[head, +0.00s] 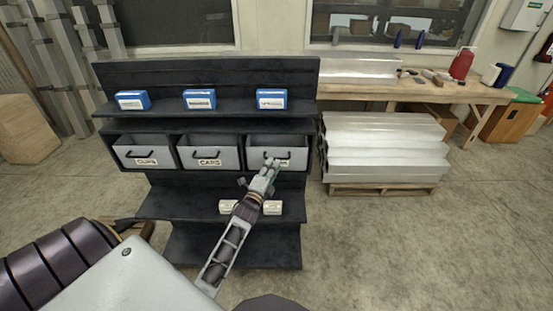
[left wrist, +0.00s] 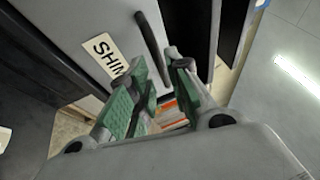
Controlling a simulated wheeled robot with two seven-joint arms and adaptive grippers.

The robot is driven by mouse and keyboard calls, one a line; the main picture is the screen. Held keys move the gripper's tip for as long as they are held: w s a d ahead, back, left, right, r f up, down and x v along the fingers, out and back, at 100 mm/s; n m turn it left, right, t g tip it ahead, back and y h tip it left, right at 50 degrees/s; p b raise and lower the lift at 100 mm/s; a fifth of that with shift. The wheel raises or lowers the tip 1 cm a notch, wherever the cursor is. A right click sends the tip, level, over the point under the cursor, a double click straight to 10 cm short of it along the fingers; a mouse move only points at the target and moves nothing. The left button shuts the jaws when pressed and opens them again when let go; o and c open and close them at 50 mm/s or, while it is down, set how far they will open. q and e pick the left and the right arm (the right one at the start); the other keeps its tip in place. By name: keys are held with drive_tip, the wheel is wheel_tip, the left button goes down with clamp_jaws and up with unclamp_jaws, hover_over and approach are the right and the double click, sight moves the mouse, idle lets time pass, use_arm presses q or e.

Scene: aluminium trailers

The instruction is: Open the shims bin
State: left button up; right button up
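The shims bin (head: 291,145) is the right one of three grey bins in the black shelf rack. Its front looks in line with its neighbours, and it has a dark bar handle (head: 295,154). My left gripper (head: 270,165) is at the lower left of that front and hides part of its label. In the left wrist view the label (left wrist: 105,54) reads "SHIM", cut off by a finger. The handle (left wrist: 149,44) runs down toward the space between the green-padded fingers (left wrist: 157,62), which are apart. I cannot tell whether they touch it. My right gripper is not in view.
The clips bin (head: 142,152) and caps bin (head: 209,153) sit to the left. Blue-and-white boxes (head: 199,99) stand on the shelf above, and pale packs (head: 272,207) lie on a lower shelf. Metal profiles (head: 384,147) are stacked on a pallet to the right.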

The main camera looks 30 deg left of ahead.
sight(277, 154)
use_arm(q)
drive_tip(key=shift+p+x, duration=0.3)
drive_tip(key=shift+x, duration=1.85)
clamp_jaws()
